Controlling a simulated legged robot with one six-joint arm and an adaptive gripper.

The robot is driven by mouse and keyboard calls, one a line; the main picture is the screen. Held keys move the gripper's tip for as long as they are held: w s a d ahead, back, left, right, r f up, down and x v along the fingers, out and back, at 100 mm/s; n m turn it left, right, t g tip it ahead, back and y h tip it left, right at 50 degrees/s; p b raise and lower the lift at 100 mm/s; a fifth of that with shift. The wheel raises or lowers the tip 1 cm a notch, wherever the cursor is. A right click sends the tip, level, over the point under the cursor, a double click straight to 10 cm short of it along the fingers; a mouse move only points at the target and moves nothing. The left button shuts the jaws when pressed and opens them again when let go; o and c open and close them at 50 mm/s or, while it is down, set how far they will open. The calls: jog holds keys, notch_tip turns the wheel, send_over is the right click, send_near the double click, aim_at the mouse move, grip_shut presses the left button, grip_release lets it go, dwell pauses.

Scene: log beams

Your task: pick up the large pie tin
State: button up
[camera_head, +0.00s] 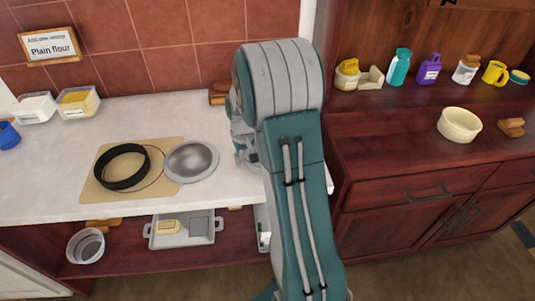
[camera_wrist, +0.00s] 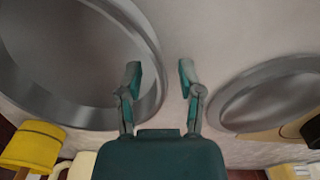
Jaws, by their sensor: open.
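In the wrist view a large round grey metal tin (camera_wrist: 146,62) fills the upper left, partly cut off by the frame. A smaller-looking round metal tin (camera_wrist: 222,112) lies at the right. My gripper (camera_wrist: 160,72) is open and empty, its fingers apart. The left finger overlaps the large tin's right rim in the picture; I cannot tell whether it touches. The right finger is over bare counter between the tins. In the head view one round grey tin (camera_head: 191,161) shows left of my arm. The arm hides my fingertips there, and no second such tin shows.
A black ring (camera_head: 106,181) lies on a tan sheet (camera_head: 151,151) on the white counter (camera_head: 30,190). Food tubs (camera_head: 79,101) stand at the back left. A shelf below holds a grey tray (camera_head: 185,242). A dark red cabinet (camera_head: 390,140) with a cream bowl (camera_head: 459,125) stands right.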

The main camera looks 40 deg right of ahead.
jog(key=shift+d, duration=0.2)
jog(key=shift+c, duration=1)
grip_shut()
jog(key=shift+a, duration=0.15)
